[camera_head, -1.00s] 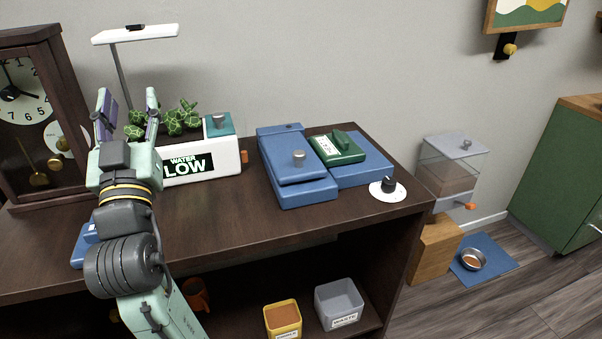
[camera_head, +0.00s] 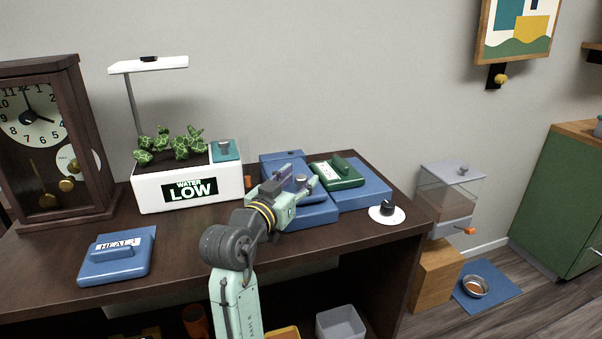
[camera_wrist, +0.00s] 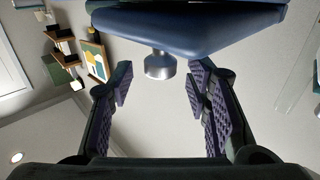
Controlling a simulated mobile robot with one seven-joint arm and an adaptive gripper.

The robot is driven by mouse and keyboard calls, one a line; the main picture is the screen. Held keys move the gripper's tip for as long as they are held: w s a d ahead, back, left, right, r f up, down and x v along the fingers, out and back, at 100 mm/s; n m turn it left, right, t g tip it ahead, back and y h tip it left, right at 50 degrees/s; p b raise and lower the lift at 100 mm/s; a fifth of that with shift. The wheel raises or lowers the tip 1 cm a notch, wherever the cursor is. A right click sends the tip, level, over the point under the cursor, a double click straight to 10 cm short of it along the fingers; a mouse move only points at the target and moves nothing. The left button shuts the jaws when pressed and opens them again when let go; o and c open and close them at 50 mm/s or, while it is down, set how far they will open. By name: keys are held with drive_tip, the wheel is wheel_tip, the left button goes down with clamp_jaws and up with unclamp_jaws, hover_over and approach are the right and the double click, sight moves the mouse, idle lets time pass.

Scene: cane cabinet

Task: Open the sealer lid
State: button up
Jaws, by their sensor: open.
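The blue sealer (camera_head: 312,217) sits on the dark wooden cabinet top, right of the planter. Its lid, a blue slab, fills the top of the wrist view (camera_wrist: 190,32). A grey metal knob (camera_wrist: 160,66) stands out from the lid. My gripper (camera_head: 298,179) is open at the front of the sealer and hides part of the lid and knob. In the wrist view my two fingers (camera_wrist: 158,92) are spread, with the knob between them across the picture and slightly beyond the tips. I see no contact. The lid looks down.
A green labelled block (camera_head: 338,173) lies on the blue base right of the sealer. A white dial with a black knob (camera_head: 387,210) is at the right front. A white planter (camera_head: 160,193), a clock (camera_head: 40,135) and a blue labelled block (camera_head: 115,260) stand left. The front middle is clear.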

drive_tip(key=shift+x, duration=0.9)
clamp_jaws()
